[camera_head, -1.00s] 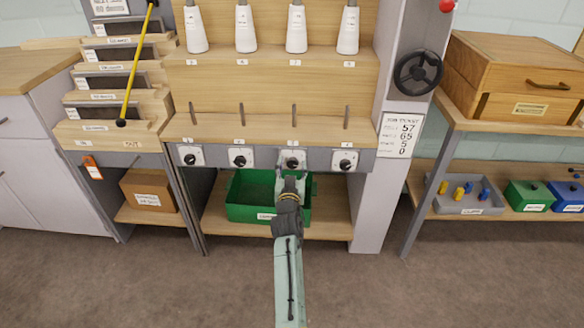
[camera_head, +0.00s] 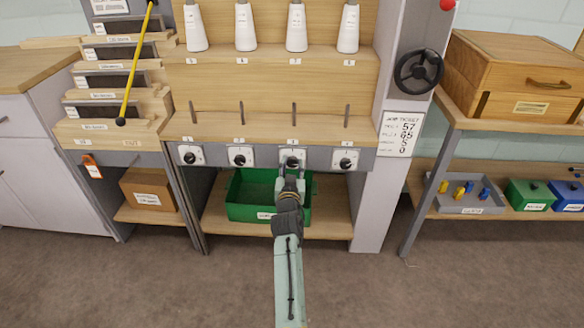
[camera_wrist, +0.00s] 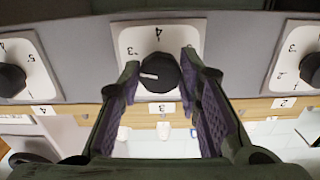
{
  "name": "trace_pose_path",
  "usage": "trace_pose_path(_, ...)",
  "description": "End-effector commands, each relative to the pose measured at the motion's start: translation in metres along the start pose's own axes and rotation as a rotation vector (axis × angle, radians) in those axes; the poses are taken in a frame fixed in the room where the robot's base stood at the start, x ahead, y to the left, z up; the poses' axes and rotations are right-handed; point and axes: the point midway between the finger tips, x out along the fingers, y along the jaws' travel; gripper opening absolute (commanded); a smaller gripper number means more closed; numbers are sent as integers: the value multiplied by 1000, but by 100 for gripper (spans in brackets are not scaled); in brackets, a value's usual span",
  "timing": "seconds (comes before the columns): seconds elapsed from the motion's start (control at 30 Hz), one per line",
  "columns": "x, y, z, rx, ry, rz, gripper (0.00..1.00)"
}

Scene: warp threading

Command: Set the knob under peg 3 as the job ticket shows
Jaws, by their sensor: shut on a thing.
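Peg 3 (camera_head: 294,114) is the third of the upright pegs on the wooden ledge. Under it, on the grey rail, is a white dial plate (camera_head: 301,155) with a black knob. My gripper (camera_head: 291,166) is at this knob from the front and hides part of it. In the wrist view the knob (camera_wrist: 159,72) sits between the fingers (camera_wrist: 164,80), which are shut on it. Its white mark points left in that view, where the plate is upside down. The job ticket (camera_head: 403,134) hangs on the grey post at right; its small print is unclear.
Similar knobs stand close by under the other pegs, such as knob 2 (camera_head: 239,159) and knob 4 (camera_head: 345,163). A green bin (camera_head: 240,207) is on the shelf below. A black handwheel (camera_head: 418,70) is on the post. The floor in front is clear.

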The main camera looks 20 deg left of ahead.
Motion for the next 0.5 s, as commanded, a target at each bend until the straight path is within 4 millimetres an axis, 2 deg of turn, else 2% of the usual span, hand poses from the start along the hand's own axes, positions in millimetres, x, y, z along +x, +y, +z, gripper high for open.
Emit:
trace_pose_path(0.27,0,0,5,151,4,-1,4)
trace_pose_path(0.5,0,-1,6,368,3,-2,4)
